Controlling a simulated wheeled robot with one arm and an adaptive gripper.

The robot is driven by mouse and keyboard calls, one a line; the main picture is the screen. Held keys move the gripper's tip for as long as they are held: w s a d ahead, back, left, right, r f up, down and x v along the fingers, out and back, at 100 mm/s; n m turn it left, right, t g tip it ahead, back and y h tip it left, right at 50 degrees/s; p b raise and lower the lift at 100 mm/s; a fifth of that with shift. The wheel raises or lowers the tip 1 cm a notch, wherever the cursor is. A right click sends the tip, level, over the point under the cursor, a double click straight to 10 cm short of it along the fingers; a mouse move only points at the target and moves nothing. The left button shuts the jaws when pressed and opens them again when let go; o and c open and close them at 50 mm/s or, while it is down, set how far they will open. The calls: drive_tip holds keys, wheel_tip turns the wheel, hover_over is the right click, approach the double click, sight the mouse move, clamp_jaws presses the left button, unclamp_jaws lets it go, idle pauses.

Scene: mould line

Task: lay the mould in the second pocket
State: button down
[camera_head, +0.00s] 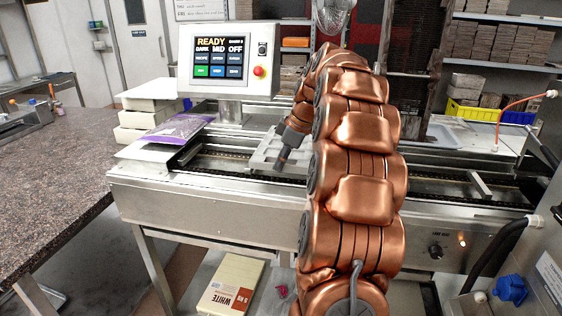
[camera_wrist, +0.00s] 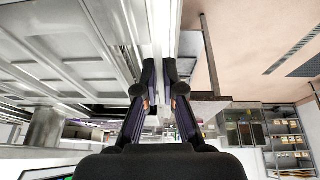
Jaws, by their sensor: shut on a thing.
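My gripper (camera_head: 282,160) reaches down over the conveyor line, its dark fingers pointing down and slightly left. In the wrist view my gripper (camera_wrist: 160,76) shows two dark fingers close together, shut on a pale, thin edge. The pale grey mould (camera_head: 263,152) shows at the fingers in the head view, lying about level over the line. Its right part is hidden behind my arm. I cannot tell whether it rests in a pocket or is held just above. The line's pockets are hard to make out, and the second pocket cannot be singled out.
A control panel (camera_head: 228,60) reading READY stands behind the line (camera_head: 210,205). A purple packet (camera_head: 177,132) and white blocks (camera_head: 150,95) are at its left. A speckled counter (camera_head: 45,190) fills the left. A box marked WHITE (camera_head: 232,287) sits below the line.

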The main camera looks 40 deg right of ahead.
drive_tip(key=shift+f+b, duration=2.4)
drive_tip(key=shift+f, duration=0.9)
drive_tip(key=c, duration=1.2)
unclamp_jaws()
drive_tip(key=shift+r, duration=0.1)
drive_tip(key=shift+v, duration=5.85)
drive_tip(key=shift+a, duration=0.15)
